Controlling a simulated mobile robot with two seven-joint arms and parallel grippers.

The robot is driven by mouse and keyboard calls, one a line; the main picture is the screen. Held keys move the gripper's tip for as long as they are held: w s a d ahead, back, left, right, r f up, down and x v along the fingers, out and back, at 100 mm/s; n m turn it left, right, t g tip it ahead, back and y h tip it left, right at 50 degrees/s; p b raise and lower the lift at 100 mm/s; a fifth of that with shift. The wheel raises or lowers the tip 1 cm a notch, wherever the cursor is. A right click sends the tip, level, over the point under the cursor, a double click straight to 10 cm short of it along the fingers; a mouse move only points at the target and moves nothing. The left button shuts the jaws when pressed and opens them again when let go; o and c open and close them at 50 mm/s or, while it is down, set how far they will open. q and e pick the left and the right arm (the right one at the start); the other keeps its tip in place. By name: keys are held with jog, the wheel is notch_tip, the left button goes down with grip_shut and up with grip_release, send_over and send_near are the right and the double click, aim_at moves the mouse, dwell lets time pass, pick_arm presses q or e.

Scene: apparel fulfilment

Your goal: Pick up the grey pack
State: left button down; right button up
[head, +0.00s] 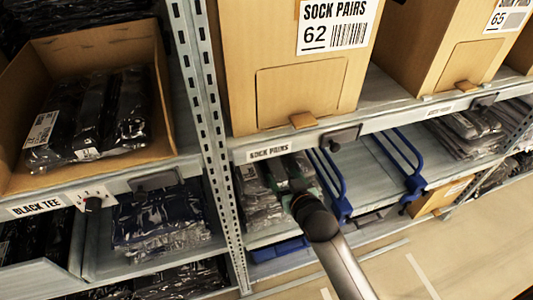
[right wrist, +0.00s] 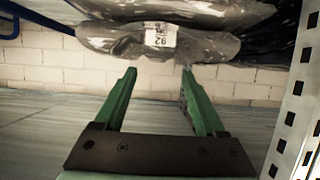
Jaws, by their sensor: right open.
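A stack of grey packs (head: 258,207) in clear film lies on the shelf under the "SOCK PAIRS" label in the head view. In the right wrist view, the nearest grey pack (right wrist: 205,47) bears a white label that appears upside down. My right gripper (head: 287,186) reaches into this bay at the right side of the stack. In the wrist view its green fingers (right wrist: 160,73) are apart with nothing between them. The pack lies beyond the fingertips, and a gap shows between them. My forearm and wrist hide part of the bay. My left gripper is not in view.
A perforated upright post (head: 217,150) stands just left of the stack; it also shows in the wrist view (right wrist: 297,100). Blue dividers (head: 328,180) stand to the right. A shelf with a box marked 62 (head: 305,85) is above. The bay between the blue dividers looks empty.

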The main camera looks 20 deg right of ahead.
aim_at(275, 163)
jog(key=b+x, duration=0.2)
jog(key=x, duration=0.7)
jog(key=shift+w+d, duration=0.1)
jog(key=shift+w, duration=0.15)
grip_shut()
dwell(0.4)
